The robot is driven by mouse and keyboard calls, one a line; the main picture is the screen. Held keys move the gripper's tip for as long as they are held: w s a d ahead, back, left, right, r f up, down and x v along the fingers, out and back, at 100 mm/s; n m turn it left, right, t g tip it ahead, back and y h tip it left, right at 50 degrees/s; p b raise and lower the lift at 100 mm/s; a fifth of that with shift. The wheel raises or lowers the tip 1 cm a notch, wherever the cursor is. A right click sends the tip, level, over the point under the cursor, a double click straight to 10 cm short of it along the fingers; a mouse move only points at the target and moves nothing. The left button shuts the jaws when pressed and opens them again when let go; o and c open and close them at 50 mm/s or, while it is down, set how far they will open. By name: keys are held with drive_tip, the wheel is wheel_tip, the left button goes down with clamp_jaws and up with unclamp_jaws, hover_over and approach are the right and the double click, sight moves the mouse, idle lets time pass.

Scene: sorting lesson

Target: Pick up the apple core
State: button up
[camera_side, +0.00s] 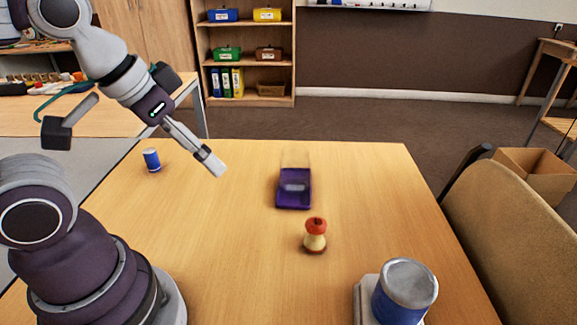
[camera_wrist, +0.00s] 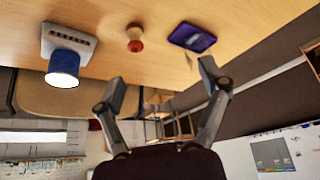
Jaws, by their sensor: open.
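The apple core (camera_side: 315,235) stands upright on the wooden table, with a red top, a pale narrow middle and a red base. It also shows in the wrist view (camera_wrist: 135,38), near the top centre. My gripper (camera_side: 214,165) hangs above the table to the left of the apple core and farther back, well apart from it. In the wrist view my gripper (camera_wrist: 162,76) has its two fingers spread wide with nothing between them.
A purple tray-like object (camera_side: 294,190) lies behind the apple core. A large blue can (camera_side: 402,292) sits on a white base (camera_side: 367,300) at the front right. A small blue can (camera_side: 152,160) stands at the back left. A chair (camera_side: 505,235) is at the right edge.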

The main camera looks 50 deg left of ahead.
drive_tip(key=m+g+h, duration=0.4)
drive_tip(key=m+g, duration=0.1)
drive_tip(key=m, duration=1)
hover_over(315, 235)
drive_tip(key=a, duration=0.5)
wheel_tip(315, 235, down, 11)
drive_tip(key=shift+m, duration=0.4)
drive_tip(key=x, duration=0.7)
drive_tip(key=w+x, duration=0.1)
drive_tip(key=x, duration=0.2)
drive_tip(key=shift+d+f, duration=0.1)
drive_tip(key=shift+d, duration=0.15)
drive_tip(key=c, duration=1)
